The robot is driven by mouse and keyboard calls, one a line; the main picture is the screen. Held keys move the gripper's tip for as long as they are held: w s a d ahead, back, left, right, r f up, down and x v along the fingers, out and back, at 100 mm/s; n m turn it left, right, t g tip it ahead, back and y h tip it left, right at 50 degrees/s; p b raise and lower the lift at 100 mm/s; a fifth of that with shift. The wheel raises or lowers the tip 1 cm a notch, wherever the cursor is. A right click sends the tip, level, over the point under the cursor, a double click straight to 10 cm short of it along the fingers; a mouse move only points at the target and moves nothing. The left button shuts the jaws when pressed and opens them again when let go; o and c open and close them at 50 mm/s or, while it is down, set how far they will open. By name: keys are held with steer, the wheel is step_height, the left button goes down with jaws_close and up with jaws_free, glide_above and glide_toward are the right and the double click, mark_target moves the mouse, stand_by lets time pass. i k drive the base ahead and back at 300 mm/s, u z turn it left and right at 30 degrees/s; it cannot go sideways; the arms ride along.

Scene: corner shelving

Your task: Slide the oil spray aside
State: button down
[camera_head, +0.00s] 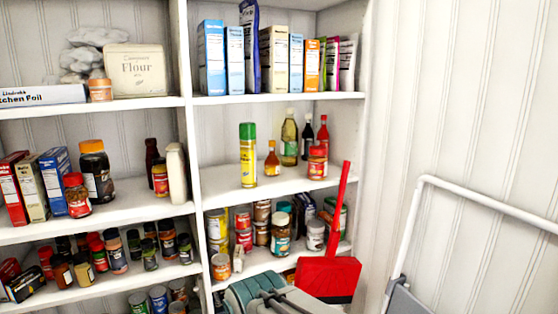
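The oil spray appears to be the tall yellow can with a green cap (248,156). It stands upright near the front of the middle shelf (222,183) in the right-hand shelving. Its front and sides show clearly, and nothing touches it. A small orange-red sauce bottle (272,160) stands just to its right, with a gap between them. A grey-green part at the bottom edge looks like my arm, well below the can. My gripper's fingertips cannot be made out.
The shelf left of the can is bare up to the upright divider (190,120). A red long-handled dustpan (328,278) leans below.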

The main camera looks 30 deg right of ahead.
mark_target(246, 130)
steer(key=z, duration=0.6)
steer(key=i, duration=0.8)
steer(key=z, duration=0.35)
